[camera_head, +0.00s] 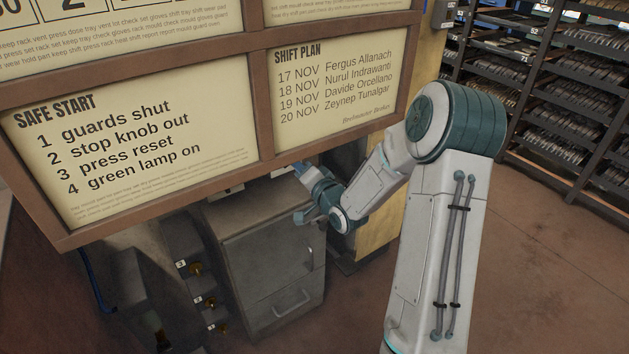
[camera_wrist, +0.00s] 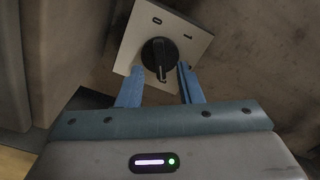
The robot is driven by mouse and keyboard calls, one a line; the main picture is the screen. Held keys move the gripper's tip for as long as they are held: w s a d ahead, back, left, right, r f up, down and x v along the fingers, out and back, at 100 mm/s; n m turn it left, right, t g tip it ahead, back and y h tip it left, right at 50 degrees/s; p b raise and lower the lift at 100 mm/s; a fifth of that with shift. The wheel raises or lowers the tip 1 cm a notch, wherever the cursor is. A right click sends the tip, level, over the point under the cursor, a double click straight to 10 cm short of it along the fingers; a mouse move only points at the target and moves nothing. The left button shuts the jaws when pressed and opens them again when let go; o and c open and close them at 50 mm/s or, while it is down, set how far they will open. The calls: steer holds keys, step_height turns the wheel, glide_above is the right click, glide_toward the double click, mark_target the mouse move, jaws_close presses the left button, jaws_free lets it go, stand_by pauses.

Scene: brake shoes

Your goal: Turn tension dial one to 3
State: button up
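In the wrist view a black rotary knob (camera_wrist: 158,58) sits on a pale square plate (camera_wrist: 131,48) marked 0 and 1. No 3 shows on this plate, and I cannot tell whether it is tension dial one. The knob's white-marked grip end points down in the picture. My gripper (camera_wrist: 161,69) is open, its blue fingers apart with tips close to the knob's lower left and right sides. I cannot tell whether they touch it.
A grey cabinet (camera_head: 262,253) stands below the large notice board (camera_head: 262,105), which overhangs the area.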

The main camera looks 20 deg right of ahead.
steer(key=p+v, duration=0.1)
steer(key=v, duration=1.1)
steer(key=shift+p, duration=0.35)
steer(key=shift+r, duration=0.1)
steer(key=s+r+n+g+h+p, duration=0.3)
steer(key=r+g+p, duration=0.1)
steer(key=r+p, duration=0.45)
steer(key=s+r+n+g+h+p, duration=0.3)
steer(key=r+g+h+p, duration=0.1)
steer(key=r+p, duration=0.4)
steer(key=s+a+r+n+g+p, duration=0.1)
steer(key=s+a+r+g+p, duration=0.1)
steer(key=s+r, duration=0.6)
steer(key=s+a+r+n+g+y+p, duration=0.1)
steer(key=s+a+r+g+p, duration=0.2)
steer(key=s+r+p, duration=0.4)
steer(key=shift+s+r+g, duration=0.6)
steer(key=shift+s+g, duration=0.1)
steer(key=shift+s, duration=0.3)
steer(key=shift+a, duration=0.15)
